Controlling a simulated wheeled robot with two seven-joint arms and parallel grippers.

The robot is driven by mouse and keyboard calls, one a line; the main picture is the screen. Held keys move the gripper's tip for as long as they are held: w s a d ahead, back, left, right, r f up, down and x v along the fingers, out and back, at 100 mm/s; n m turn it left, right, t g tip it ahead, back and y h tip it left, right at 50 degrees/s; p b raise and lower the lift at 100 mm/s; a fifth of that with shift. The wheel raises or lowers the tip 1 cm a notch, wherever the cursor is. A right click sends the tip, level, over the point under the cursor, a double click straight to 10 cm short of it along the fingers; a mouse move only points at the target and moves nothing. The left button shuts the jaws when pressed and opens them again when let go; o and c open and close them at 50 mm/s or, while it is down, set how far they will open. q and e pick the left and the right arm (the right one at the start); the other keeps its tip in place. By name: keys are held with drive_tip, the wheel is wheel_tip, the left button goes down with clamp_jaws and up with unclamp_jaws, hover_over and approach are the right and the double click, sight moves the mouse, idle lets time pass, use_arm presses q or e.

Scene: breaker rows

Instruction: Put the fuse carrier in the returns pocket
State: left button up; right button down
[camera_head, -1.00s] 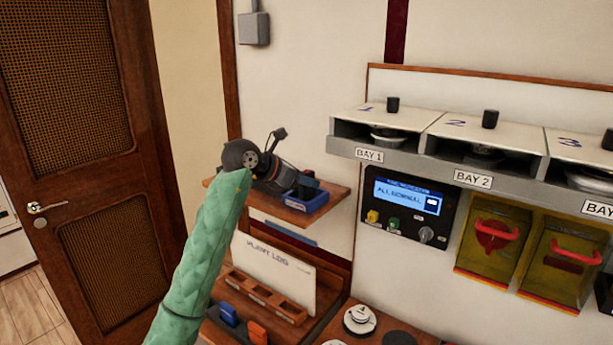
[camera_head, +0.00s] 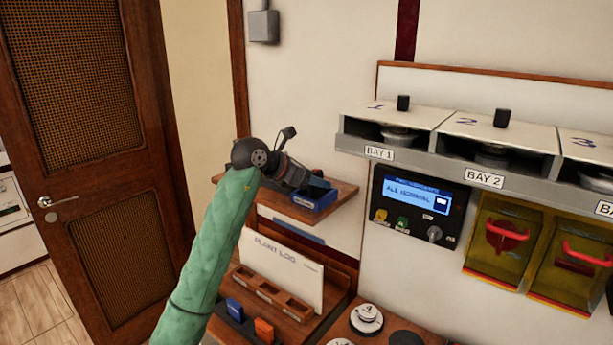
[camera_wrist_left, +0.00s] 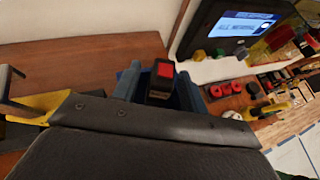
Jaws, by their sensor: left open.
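A black block with a red top (camera_wrist_left: 163,72), possibly the fuse carrier, stands in a blue open bin (camera_wrist_left: 128,80) in the left wrist view. In the head view the blue bin (camera_head: 318,198) sits on a small wooden wall shelf, and its contents are too small to tell. I cannot tell which thing is the returns pocket. My right gripper is not in view.
Below the shelf are a plant log board (camera_head: 283,268), a wooden compartment rack (camera_head: 270,291) and blue and orange blocks. To the right are a control panel (camera_head: 415,205), numbered bays (camera_head: 485,180) and yellow holders (camera_head: 500,240). A door (camera_head: 100,150) stands at left.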

use_arm(q)
drive_tip(key=shift+r, duration=0.1)
drive_tip(key=shift+s+a+r+b, duration=0.1)
drive_tip(key=shift+s+a+b, duration=0.1)
drive_tip(key=shift+a+b, duration=0.2)
drive_tip(key=b+v, duration=0.2)
drive_tip(key=v, duration=0.2)
drive_tip(key=shift+a, duration=0.1)
drive_tip(key=b+v, duration=0.2)
drive_tip(key=v, duration=0.5)
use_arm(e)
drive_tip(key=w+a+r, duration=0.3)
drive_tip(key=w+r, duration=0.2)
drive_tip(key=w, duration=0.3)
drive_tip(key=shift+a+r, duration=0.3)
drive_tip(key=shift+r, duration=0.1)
use_arm(q)
drive_tip(key=shift+s+d, duration=0.15)
drive_tip(key=shift+d, duration=0.05)
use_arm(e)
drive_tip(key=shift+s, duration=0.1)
